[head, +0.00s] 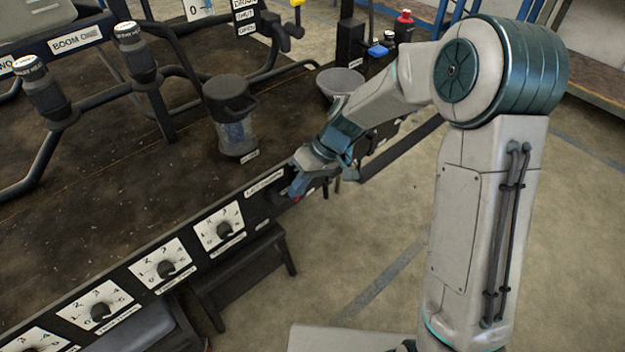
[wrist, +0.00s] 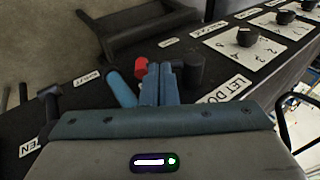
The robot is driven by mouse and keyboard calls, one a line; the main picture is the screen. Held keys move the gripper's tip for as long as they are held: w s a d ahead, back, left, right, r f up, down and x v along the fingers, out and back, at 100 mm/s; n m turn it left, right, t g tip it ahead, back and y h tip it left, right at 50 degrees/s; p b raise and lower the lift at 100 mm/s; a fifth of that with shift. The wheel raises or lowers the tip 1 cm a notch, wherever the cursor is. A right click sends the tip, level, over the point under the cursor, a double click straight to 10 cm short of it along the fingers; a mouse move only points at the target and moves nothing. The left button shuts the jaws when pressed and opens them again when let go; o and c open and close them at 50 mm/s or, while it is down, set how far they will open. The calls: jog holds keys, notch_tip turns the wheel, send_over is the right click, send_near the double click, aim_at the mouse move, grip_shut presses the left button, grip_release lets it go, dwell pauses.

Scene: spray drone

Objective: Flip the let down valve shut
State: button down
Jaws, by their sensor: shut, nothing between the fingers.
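The let down valve is at the panel's front edge, by the "LET DO…" label (wrist: 228,90) in the wrist view. A red handle end (wrist: 141,68) shows just left of my fingertips, and a dark round valve body (wrist: 192,70) shows just right of them. My gripper (wrist: 160,72) is shut and empty, and its fingers hide what lies between these parts. In the head view my gripper (head: 291,190) is low at the panel edge, with a bit of red (head: 297,199) beside it. I cannot tell whether the fingers touch the handle.
A blue handle (wrist: 121,89) stands left of my fingers in the wrist view. Several dials, one close by (head: 223,230), line the panel edge. A lidded container (head: 232,115) and a grey bowl (head: 340,82) stand on the bench behind. A dark stool (head: 240,275) is below.

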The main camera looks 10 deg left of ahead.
jog(key=shift+a+f+g+y, duration=0.1)
jog(key=shift+f+g+y, duration=0.3)
jog(key=shift+g+y, duration=0.15)
jog(key=shift+f, duration=0.7)
jog(key=shift+d, duration=0.2)
jog(key=w+d+f+p+v, duration=0.1)
jog(key=p+v, duration=0.3)
jog(key=v, duration=0.9)
jog(key=shift+w+d+f, duration=0.35)
jog(key=shift+w, duration=0.25)
